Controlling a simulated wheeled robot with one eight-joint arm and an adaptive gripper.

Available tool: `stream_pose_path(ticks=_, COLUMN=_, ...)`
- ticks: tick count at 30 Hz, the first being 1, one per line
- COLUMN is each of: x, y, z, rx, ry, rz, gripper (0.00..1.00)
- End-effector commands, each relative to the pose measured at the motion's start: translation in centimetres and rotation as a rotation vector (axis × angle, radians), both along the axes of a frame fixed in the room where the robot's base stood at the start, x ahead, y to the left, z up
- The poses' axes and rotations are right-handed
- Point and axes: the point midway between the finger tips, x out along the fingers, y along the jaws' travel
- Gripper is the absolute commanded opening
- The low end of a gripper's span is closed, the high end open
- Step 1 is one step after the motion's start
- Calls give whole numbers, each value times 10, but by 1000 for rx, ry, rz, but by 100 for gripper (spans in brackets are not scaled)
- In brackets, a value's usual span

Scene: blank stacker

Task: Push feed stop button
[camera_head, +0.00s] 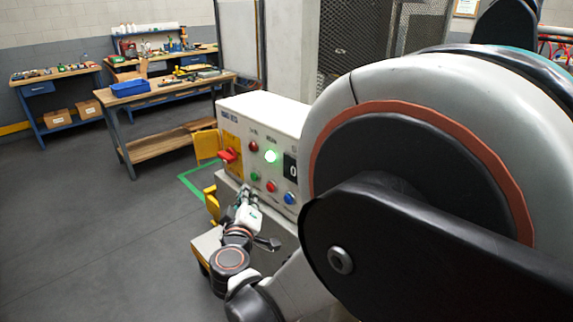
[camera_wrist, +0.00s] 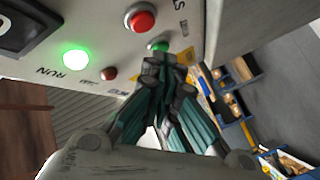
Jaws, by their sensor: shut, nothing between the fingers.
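The control panel (camera_head: 236,124) is a light box with several buttons and lamps. A red button (camera_head: 271,187), probably the feed stop, sits between a green button (camera_head: 255,176) and a blue button (camera_head: 290,198). In the wrist view the red button (camera_wrist: 141,18) is at the top, with the green button (camera_wrist: 158,46) below it. My gripper (camera_wrist: 163,62) is shut and empty, its fingertips just in front of the green button and partly overlapping it; I cannot tell whether they touch. In the head view my gripper (camera_head: 246,194) is low in front of the panel.
A green RUN lamp (camera_head: 271,156) is lit beside a dark red lamp (camera_head: 253,146). A red rotary switch (camera_head: 229,155) on a yellow plate is at the panel's left. A display (camera_head: 290,168) reads 0. Workbenches (camera_head: 160,88) stand behind; the floor at left is clear.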

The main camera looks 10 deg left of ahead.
Motion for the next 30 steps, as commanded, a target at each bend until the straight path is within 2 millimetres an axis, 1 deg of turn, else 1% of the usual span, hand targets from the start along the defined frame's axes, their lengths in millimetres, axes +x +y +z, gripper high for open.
stream_pose_path(ticks=3, x=9, y=-8, z=-1, rx=0, ry=0, rz=-1, gripper=0)
stream_pose_path(ticks=9, x=15, y=-13, z=0, rx=-1, ry=0, rz=-1, gripper=0)
stream_pose_path(ticks=30, x=16, y=-14, z=0, rx=-1, ry=-1, rz=-1, gripper=0)
